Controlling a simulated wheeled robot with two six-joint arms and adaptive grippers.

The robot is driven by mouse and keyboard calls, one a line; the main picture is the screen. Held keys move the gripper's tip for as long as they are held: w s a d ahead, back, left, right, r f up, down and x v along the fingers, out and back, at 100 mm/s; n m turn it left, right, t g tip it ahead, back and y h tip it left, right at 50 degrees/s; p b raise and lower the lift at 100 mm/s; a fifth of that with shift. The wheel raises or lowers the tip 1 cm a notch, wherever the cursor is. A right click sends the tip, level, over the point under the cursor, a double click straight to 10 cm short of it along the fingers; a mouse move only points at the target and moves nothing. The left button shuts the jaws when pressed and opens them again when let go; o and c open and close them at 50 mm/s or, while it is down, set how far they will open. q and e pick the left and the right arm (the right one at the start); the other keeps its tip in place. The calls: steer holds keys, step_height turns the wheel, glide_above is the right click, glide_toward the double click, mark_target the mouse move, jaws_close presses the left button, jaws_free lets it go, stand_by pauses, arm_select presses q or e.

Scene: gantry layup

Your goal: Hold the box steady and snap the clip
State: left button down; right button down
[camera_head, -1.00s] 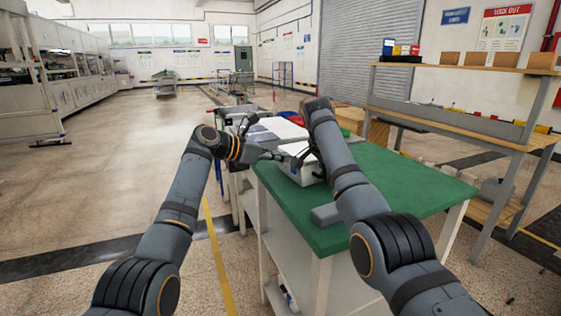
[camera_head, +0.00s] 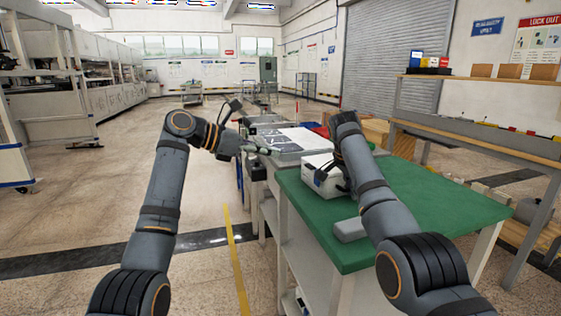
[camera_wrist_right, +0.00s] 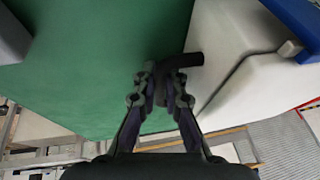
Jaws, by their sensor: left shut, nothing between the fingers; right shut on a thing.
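A white box (camera_head: 318,183) stands on the green table top (camera_head: 420,185). It also shows at the right of the right wrist view (camera_wrist_right: 225,35). My right gripper (camera_head: 325,176) is at the near right side of the box; in its wrist view the fingers (camera_wrist_right: 162,92) are shut on a black bent piece (camera_wrist_right: 185,62) that reaches to the box's side. I cannot tell whether this piece is the clip. My left gripper (camera_head: 266,148) is shut and empty, left of the box and apart from it, over the grey bench behind.
A grey block (camera_head: 350,230) lies at the table's near edge. Papers and a grey tray (camera_head: 290,140) lie behind the box. A wooden shelf rack (camera_head: 480,90) stands at right. The floor at left is open.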

stand_by(0.4)
steer(key=c, duration=1.4)
jaws_free()
steer(key=shift+o, duration=0.2)
